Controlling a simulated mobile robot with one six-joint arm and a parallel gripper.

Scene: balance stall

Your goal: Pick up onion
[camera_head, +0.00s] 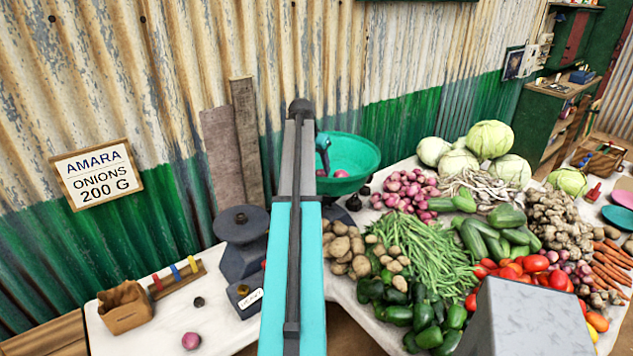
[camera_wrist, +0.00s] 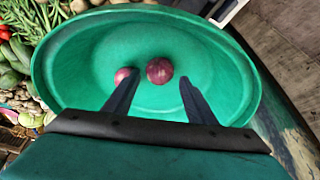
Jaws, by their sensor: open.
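Two red onions lie in a green bowl (camera_wrist: 100,45). In the wrist view one onion (camera_wrist: 159,70) lies between the lines of my two fingertips, and another onion (camera_wrist: 122,75) is partly behind the left finger. My gripper (camera_wrist: 160,78) is open and empty, reaching over the bowl with its fingers apart. In the head view the green bowl (camera_head: 362,153) stands behind my arm, with an onion (camera_head: 341,174) showing in it. My gripper is mostly hidden there. A single onion (camera_head: 191,341) lies on the white table at the lower left.
A heap of red onions (camera_head: 405,190) lies right of the bowl, near potatoes (camera_head: 345,247), green beans (camera_head: 425,250) and cabbages (camera_head: 490,139).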

